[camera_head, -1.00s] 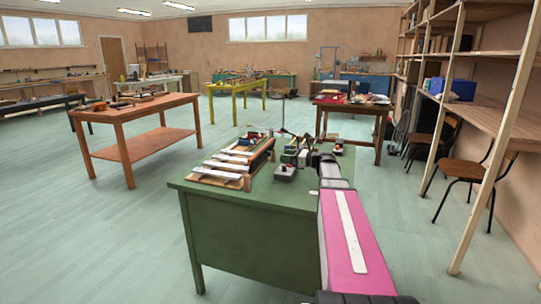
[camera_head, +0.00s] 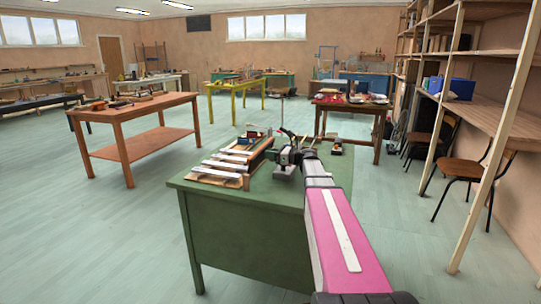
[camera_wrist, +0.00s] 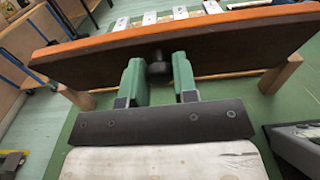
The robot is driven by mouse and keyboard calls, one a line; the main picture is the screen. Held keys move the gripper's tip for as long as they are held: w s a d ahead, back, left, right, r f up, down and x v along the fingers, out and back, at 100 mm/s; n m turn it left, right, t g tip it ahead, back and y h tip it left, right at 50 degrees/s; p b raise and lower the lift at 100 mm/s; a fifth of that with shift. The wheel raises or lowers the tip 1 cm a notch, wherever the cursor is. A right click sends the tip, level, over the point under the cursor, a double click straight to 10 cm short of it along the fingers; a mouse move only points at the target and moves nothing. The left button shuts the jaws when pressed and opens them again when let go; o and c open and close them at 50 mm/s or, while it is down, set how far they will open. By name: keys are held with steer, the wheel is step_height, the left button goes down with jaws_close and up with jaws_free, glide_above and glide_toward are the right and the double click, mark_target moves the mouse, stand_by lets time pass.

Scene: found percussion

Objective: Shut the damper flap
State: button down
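The damper flap (camera_wrist: 225,52) is a dark brown panel with an orange edge, across the upper part of the wrist view. It stands tilted up in front of a row of pale metal bars. A black round knob (camera_wrist: 158,68) sits at the middle of its face. My gripper (camera_wrist: 159,72) has green fingers held apart, one on each side of the knob; I cannot tell whether they touch it. In the head view my gripper (camera_head: 285,158) is beside the right side of the bar instrument (camera_head: 220,172) on the green table, and hides part of it.
The green table (camera_head: 325,178) carries small items behind and right of my gripper. A dark grey device (camera_wrist: 298,145) lies close at the right in the wrist view. A wooden table (camera_head: 140,103) stands at the left, with shelving and chairs at the right.

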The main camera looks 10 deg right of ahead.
mark_target(263, 147)
steer(key=shift+a, duration=0.1)
steer(key=a+r+g+h, duration=0.1)
steer(key=h, duration=0.1)
steer(key=w+g+h, duration=0.1)
steer(key=shift+w+a+r+h, duration=0.1)
steer(key=shift+a+r+h, duration=0.25)
steer(key=shift+h, duration=0.05)
steer(key=h, duration=0.1)
steer(key=a+g+h, duration=0.1)
steer(key=w+a+h, duration=0.1)
steer(key=shift+r+g, duration=0.25)
steer(key=shift+g, duration=0.15)
steer(key=w+a+f+g+h, duration=0.1)
steer(key=g+h, duration=0.1)
steer(key=h, duration=0.1)
steer(key=w+a+g+h, duration=0.1)
steer(key=a+g+h, duration=0.1)
steer(key=h, duration=0.1)
steer(key=w+a+f+g+h, duration=0.1)
steer(key=a+h, duration=0.1)
steer(key=h, duration=0.1)
steer(key=shift+f+g+h, duration=0.3)
steer(key=shift+g+h, duration=0.1)
steer(key=shift+w+a+f+g+h, duration=0.1)
steer(key=shift+a+f+g+h, duration=0.15)
steer(key=shift+f+g+h, duration=0.35)
steer(key=shift+r, duration=0.1)
